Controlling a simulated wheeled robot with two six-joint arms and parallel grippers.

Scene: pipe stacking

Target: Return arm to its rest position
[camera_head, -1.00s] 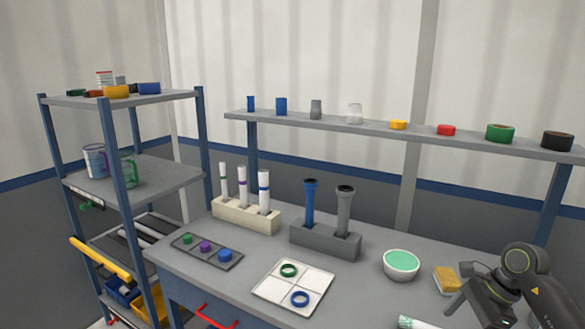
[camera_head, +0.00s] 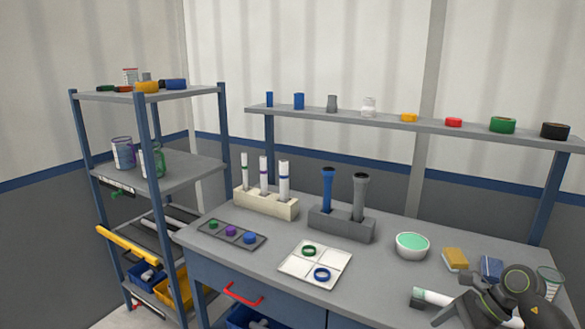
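My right arm comes in at the bottom right, with its gripper (camera_head: 447,312) low over the front right of the table. I cannot tell whether its fingers are open or shut. My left gripper is not in view. A grey block (camera_head: 341,224) at the middle of the table holds a blue pipe (camera_head: 327,188) and a grey pipe (camera_head: 360,197), both upright. A cream rack (camera_head: 265,203) to its left holds three white tubes with coloured bands. A white tray (camera_head: 316,265) holds a green ring (camera_head: 309,251) and a blue ring (camera_head: 321,274).
A bowl (camera_head: 412,246), a yellow sponge (camera_head: 455,259), a blue item (camera_head: 491,267) and a clear cup (camera_head: 550,281) stand nearby. A dark tray (camera_head: 231,235) with three coloured caps lies left. Shelves stand left and behind.

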